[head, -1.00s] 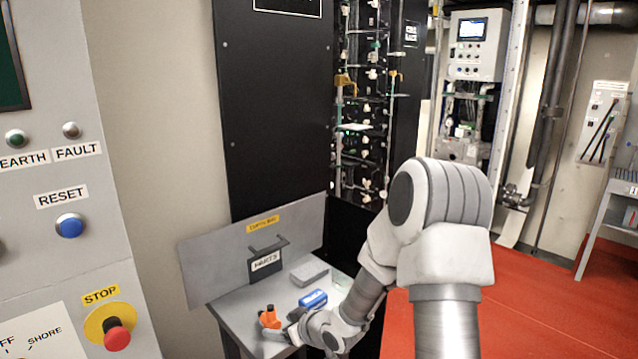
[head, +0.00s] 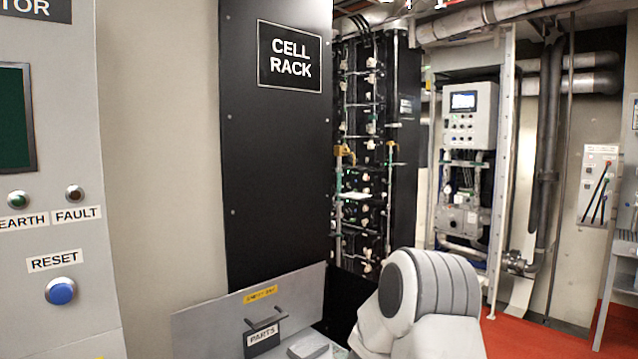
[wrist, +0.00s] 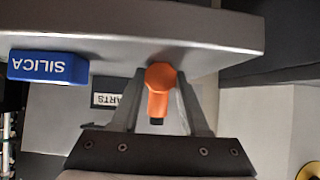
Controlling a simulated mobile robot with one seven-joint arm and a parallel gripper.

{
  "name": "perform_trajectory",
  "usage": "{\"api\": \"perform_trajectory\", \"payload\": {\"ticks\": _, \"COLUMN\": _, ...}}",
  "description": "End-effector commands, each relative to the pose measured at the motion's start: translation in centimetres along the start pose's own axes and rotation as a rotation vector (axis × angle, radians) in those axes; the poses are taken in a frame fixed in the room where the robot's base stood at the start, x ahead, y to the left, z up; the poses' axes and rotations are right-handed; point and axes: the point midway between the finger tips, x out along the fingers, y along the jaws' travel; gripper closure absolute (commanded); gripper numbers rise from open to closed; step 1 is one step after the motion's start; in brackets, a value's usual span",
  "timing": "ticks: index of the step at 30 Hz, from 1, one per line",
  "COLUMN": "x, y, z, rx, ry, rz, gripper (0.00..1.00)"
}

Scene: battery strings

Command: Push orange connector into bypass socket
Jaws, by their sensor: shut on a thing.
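The orange connector (wrist: 160,92) is between the two fingers of my gripper (wrist: 162,84) in the wrist view. My gripper is shut on it. The connector has a rounded orange head and a dark tip pointing towards the palm. It overlaps the edge of the grey parts shelf (wrist: 120,30) in that view; whether it touches the shelf, I cannot tell. My gripper is out of the head view, where only upper links of my arm show. I cannot pick out the bypass socket among the small fittings of the cell rack (head: 365,150).
A blue SILICA block (wrist: 48,67) is beside the connector at the left of the wrist view. A PARTS label (head: 262,338) marks the shelf's back panel (head: 205,325). A tall black rack panel (head: 275,170) stands behind. Red floor (head: 510,335) is open at right.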

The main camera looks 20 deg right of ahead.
Motion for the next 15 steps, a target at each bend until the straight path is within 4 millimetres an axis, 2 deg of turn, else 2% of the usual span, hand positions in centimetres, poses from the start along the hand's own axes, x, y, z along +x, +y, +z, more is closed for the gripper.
{"api": "perform_trajectory", "payload": {"ticks": 1, "x": 0.00, "y": 0.00, "z": 0.00, "rx": 0.000, "ry": 0.000, "rz": 0.000, "gripper": 0.88}}
{"api": "perform_trajectory", "payload": {"ticks": 3, "x": -0.01, "y": 0.00, "z": 0.00, "rx": 0.000, "ry": 0.000, "rz": 0.000, "gripper": 1.00}}
{"api": "perform_trajectory", "payload": {"ticks": 15, "x": -0.48, "y": 0.02, "z": -0.75, "rx": -0.001, "ry": 0.002, "rz": 0.000, "gripper": 1.00}}
